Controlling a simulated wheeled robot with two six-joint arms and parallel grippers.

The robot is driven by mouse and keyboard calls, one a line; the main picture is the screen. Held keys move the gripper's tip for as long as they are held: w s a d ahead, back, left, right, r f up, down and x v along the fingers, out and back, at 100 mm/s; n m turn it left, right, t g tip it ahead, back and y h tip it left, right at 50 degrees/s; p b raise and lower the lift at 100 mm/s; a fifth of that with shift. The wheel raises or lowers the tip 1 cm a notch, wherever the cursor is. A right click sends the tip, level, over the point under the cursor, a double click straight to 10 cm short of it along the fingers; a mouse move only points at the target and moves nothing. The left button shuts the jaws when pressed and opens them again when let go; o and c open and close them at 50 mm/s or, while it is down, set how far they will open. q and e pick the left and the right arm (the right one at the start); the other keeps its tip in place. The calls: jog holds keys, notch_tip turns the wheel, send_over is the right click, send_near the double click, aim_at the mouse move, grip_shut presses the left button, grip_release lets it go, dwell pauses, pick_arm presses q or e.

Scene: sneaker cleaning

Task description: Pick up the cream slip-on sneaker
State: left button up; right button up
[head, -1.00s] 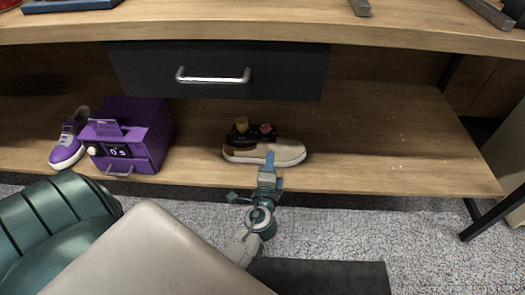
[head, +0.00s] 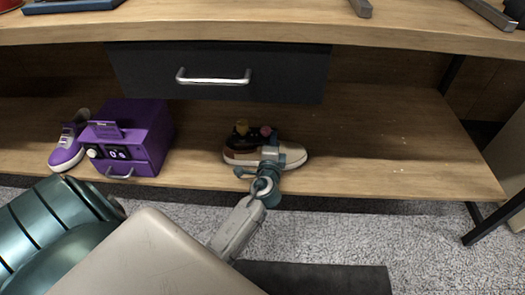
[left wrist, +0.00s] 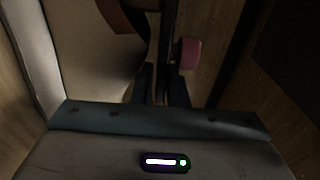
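The cream slip-on sneaker (head: 293,160) lies on its sole on the low wooden shelf, toe to the right, with brown at its heel. My left gripper (head: 281,153) is at its front side, across the middle and toe part, and hides some of it. In the left wrist view the cream upper (left wrist: 85,60) fills the left side, with a brown patch. The left fingers (left wrist: 163,88) sit close together beside a dark strip at its edge. Whether they clamp the sneaker is unclear. My right gripper is not in view.
Behind the sneaker is a dark item with yellow and pink parts (head: 241,129). A purple box (head: 145,125) with a handle and a purple sneaker (head: 68,150) stand to the left. A dark drawer (head: 290,75) hangs above. The shelf's right side (head: 400,150) is clear.

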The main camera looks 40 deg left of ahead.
pick_arm(q)
grip_shut()
dwell(0.4)
dwell(0.6)
dwell(0.5)
